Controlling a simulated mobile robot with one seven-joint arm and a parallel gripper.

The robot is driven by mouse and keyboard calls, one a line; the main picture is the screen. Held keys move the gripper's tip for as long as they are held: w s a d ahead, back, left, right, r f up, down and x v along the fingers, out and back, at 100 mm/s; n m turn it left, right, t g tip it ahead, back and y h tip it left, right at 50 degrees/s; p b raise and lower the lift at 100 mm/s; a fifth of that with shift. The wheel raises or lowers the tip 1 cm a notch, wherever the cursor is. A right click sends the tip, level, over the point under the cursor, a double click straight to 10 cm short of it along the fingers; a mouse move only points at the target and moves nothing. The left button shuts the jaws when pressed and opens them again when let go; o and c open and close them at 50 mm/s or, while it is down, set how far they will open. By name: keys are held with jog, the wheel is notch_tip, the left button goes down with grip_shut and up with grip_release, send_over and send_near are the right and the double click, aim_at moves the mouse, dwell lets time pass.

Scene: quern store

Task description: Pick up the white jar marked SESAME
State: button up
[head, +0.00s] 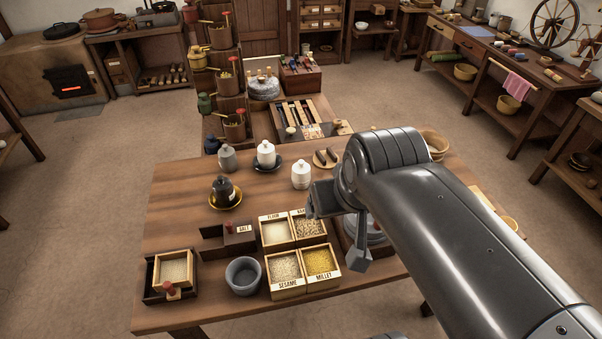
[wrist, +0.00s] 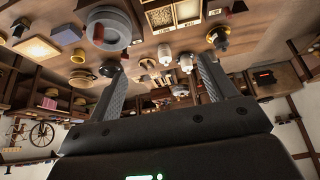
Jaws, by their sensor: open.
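Two white lidded jars stand on the table in the head view. One white jar (head: 301,175) stands on bare wood, just left of my gripper. The other white jar (head: 266,154) stands on a dark saucer (head: 277,167) farther left. I cannot read SESAME on either jar. My gripper (head: 338,215) hangs over the table's right half, open and apart from the jars. In the wrist view its fingers (wrist: 160,72) are spread with nothing between them. Several pale jars (wrist: 164,55) show beyond the fingertips, unreadable there.
A dark jar (head: 226,191) on a yellow saucer and a grey jar (head: 227,158) stand left. Divided grain boxes (head: 288,294), one compartment labelled SESAME, lie in front, beside a grey bowl (head: 243,276). A grey round thing (head: 373,232) is partly hidden behind my gripper.

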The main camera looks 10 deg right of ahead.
jog(key=shift+o, duration=0.5)
jog(key=w+a+t+y, duration=0.1)
jog(key=w+a+t, duration=0.15)
jog(key=w, duration=0.55)
jog(key=w+a+t+y, duration=0.1)
jog(key=w+a, duration=0.2)
jog(key=w, duration=0.5)
jog(key=m+t+h, duration=0.1)
jog(key=m+h, duration=0.7)
jog(key=h, duration=0.3)
send_over(300, 170)
jog(key=s+a, duration=0.2)
jog(key=a, duration=0.1)
notch_tip(300, 170, down, 22)
jog(key=shift+s+d+f, duration=0.1)
jog(key=shift+d+f, duration=0.05)
jog(key=shift+f, duration=1.65)
jog(key=shift+d+f, duration=0.1)
jog(key=shift+f, duration=1.7)
jog(key=x, duration=0.5)
jog(key=shift+r, duration=0.1)
